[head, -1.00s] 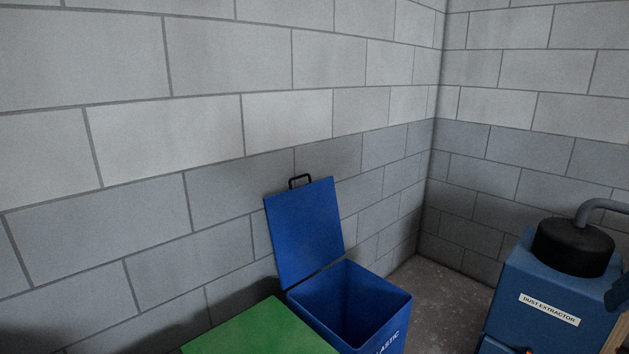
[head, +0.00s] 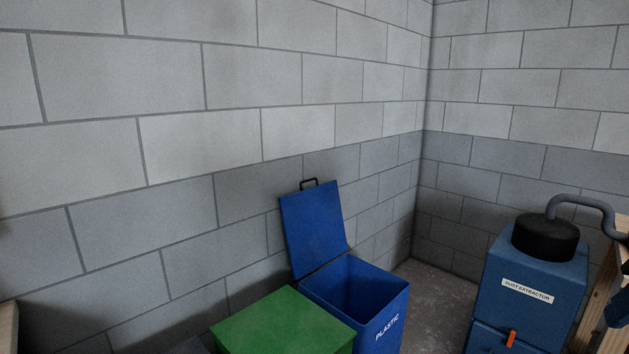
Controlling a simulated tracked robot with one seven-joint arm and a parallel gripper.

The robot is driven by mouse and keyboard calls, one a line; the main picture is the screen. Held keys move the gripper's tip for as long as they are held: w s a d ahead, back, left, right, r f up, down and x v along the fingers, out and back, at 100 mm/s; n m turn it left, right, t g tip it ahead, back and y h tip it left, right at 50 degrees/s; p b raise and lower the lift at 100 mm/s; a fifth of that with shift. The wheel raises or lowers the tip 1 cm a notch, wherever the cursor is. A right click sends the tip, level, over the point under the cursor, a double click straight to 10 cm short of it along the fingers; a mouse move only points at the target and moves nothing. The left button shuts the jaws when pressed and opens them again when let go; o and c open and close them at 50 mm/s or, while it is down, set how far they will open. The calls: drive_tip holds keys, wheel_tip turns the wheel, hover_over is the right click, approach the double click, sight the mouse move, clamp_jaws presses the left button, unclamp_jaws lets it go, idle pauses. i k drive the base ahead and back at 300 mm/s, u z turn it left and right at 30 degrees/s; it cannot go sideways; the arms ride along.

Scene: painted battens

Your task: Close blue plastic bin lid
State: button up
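The blue plastic bin (head: 378,317) stands near the wall, with white lettering "PLASTIC" on its front. Its blue lid (head: 314,228) is open, tilted up and back toward the block wall, with a black handle (head: 309,183) at its top edge. The bin's opening is uncovered and its inside looks dark; I cannot see its bottom. My gripper does not show in the head view.
A bin with a closed green top (head: 283,322) stands just left of the blue bin. A blue dust extractor (head: 527,280) with a black cap and grey hose (head: 584,200) stands at the right. Bare floor (head: 436,292) lies between it and the blue bin. Wooden pieces show at the right edge.

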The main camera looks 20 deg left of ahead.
sight(313, 218)
drive_tip(key=z, duration=0.1)
drive_tip(key=i, duration=1.65)
drive_tip(key=u, duration=0.65)
drive_tip(key=k, duration=0.85)
drive_tip(key=u, duration=0.15)
drive_tip(key=i, duration=0.85)
drive_tip(key=z, duration=0.1)
